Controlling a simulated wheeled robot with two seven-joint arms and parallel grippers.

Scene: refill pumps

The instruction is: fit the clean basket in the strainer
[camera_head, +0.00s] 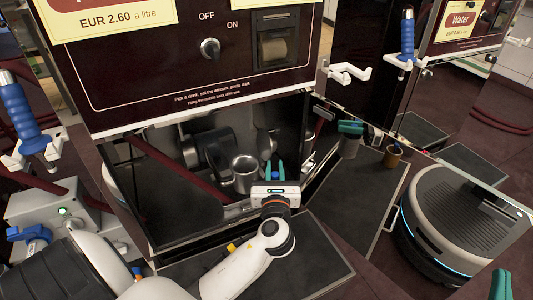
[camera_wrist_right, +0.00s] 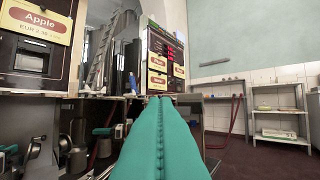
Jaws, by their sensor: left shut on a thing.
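My left gripper (camera_head: 275,170) has teal fingers and reaches into the open lower compartment of the machine. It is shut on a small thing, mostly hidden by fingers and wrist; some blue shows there. Just left of it stands an upright silver open-topped cup (camera_head: 243,174); I cannot tell whether this is the strainer or a basket.
A dark round pump body (camera_head: 212,150) lies behind the silver cup. A dark mat (camera_head: 315,255) lies below my left arm. A round grey machine (camera_head: 455,225) stands at the right. A grey box (camera_head: 62,215) with a blue tap is at the left.

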